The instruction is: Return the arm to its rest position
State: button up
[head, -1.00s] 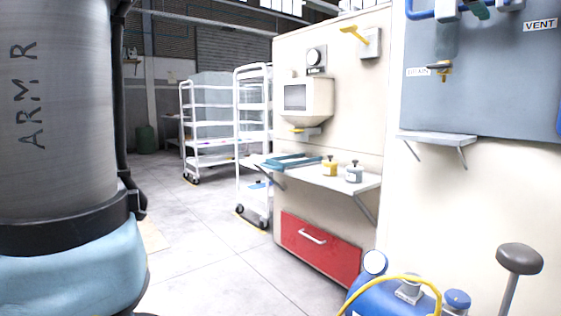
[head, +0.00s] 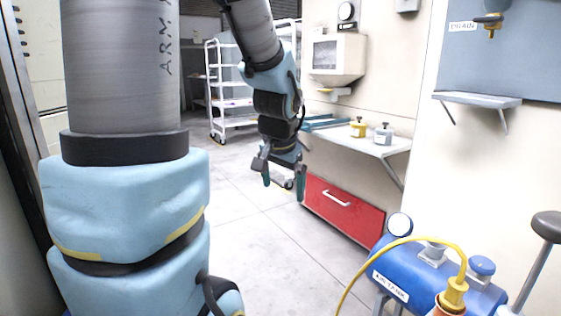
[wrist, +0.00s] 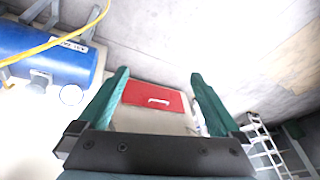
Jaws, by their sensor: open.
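My gripper (head: 283,184) hangs fingers down at the end of my arm, in the middle of the head view. It is in the air in front of the red drawer (head: 343,207) and left of the wall shelf. In the wrist view my gripper (wrist: 158,92) shows two teal fingers spread apart with nothing between them. The red drawer (wrist: 153,97) shows beyond the fingers, at a distance.
A blue air tank (head: 425,275) with a yellow hose (head: 375,262) stands at the lower right. A shelf (head: 362,143) holds a yellow container (head: 358,130) and a grey one (head: 383,135). A white rack (head: 226,92) stands behind. The floor (head: 262,240) is clear.

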jog(key=s+a+f+n+g, duration=0.3)
jog(key=s+a+f+n, duration=0.25)
jog(key=s+a, duration=0.2)
notch_tip(320, 180, up, 26)
jog(key=s+p, duration=0.1)
jog(key=p, duration=2.6)
jog(key=shift+d+r+p, duration=0.15)
jog(key=shift+r+p, duration=0.1)
jog(key=shift+p, duration=0.15)
